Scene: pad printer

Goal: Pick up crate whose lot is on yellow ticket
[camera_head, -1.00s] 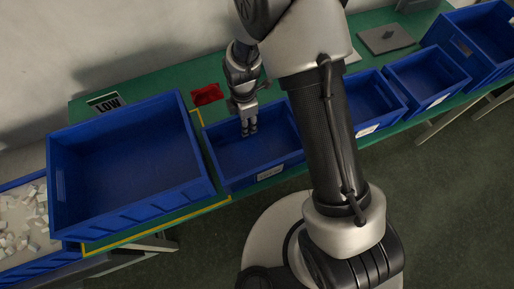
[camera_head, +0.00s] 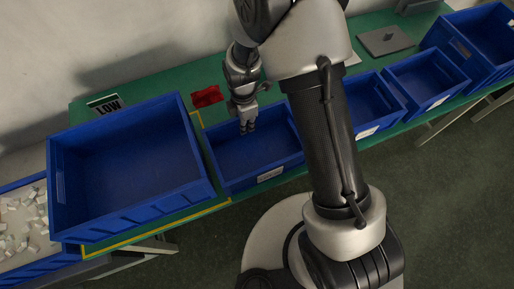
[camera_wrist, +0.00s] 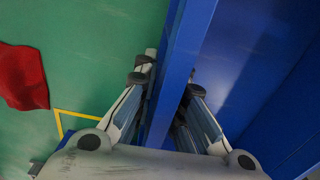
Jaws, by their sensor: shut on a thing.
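Several blue crates stand in a row on the green table. My gripper (camera_head: 247,130) is at the far wall of the crate just left of my arm (camera_head: 225,178). In the wrist view that crate's wall (camera_wrist: 178,70) runs between my two fingers (camera_wrist: 166,88), and they are shut on it. This crate looks empty and carries a white label (camera_head: 270,174) on its front, its print too small to read. Two smaller crates with white labels (camera_head: 366,132) (camera_head: 438,101) stand to the right. I see no yellow ticket.
A large blue crate (camera_head: 130,165) stands at left inside yellow tape (camera_head: 160,234), near a "LOW" sign (camera_head: 106,106). A red cloth (camera_head: 206,96) lies behind the held crate. A bin of pale pieces (camera_head: 25,215) is far left, a grey plate (camera_head: 386,41) back right.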

